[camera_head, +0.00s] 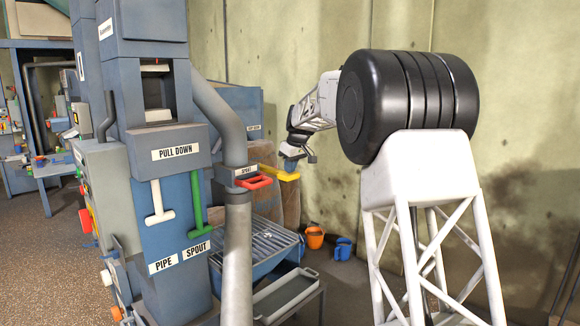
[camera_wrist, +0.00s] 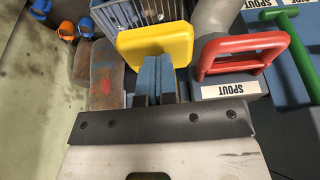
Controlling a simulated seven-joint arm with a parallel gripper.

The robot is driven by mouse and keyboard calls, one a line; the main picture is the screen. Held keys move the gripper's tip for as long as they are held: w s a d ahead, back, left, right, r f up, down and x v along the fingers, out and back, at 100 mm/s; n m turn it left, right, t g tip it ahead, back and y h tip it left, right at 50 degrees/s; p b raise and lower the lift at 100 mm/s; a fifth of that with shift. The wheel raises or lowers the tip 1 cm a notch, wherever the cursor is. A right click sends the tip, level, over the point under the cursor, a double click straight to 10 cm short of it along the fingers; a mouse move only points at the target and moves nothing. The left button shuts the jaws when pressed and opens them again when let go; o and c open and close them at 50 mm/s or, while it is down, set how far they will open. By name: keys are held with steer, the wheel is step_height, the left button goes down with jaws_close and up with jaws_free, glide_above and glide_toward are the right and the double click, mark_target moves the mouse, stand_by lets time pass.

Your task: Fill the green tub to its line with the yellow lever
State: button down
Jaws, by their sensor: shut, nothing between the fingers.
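The yellow lever (camera_head: 283,174) sticks out to the right of the machine, beside the red handle. My gripper (camera_head: 291,164) is at the yellow lever's outer end.
A red handle (camera_head: 258,182) labelled SPOUT sits beside the yellow lever. A green lever (camera_head: 196,205) and white lever (camera_head: 158,203) hang on the machine's front. A grated box (camera_head: 262,242) and grey tray (camera_head: 287,295) stand below. Orange (camera_head: 315,238) and blue (camera_head: 343,249) buckets are on the floor.

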steer(key=shift+s+d+f+t+y, duration=0.1)
steer(key=shift+f+t+y, duration=0.4)
steer(key=shift+f, duration=0.8)
steer(key=shift+s+d+f+t+y, duration=0.1)
steer(key=shift+f+t+y, duration=0.35)
steer(key=shift+f, duration=0.8)
steer(key=f, duration=0.3)
steer(key=shift+w+a+f+t+y, duration=0.15)
steer(key=shift+w+f+t+y, duration=0.05)
steer(key=shift+t+y, duration=0.05)
steer(key=shift+s+a+f, duration=0.1)
steer(key=shift+f, duration=0.45)
steer(key=shift+r, duration=0.1)
glide_toward(294, 175)
steer(key=shift+f, duration=0.85)
stand_by(0.4)
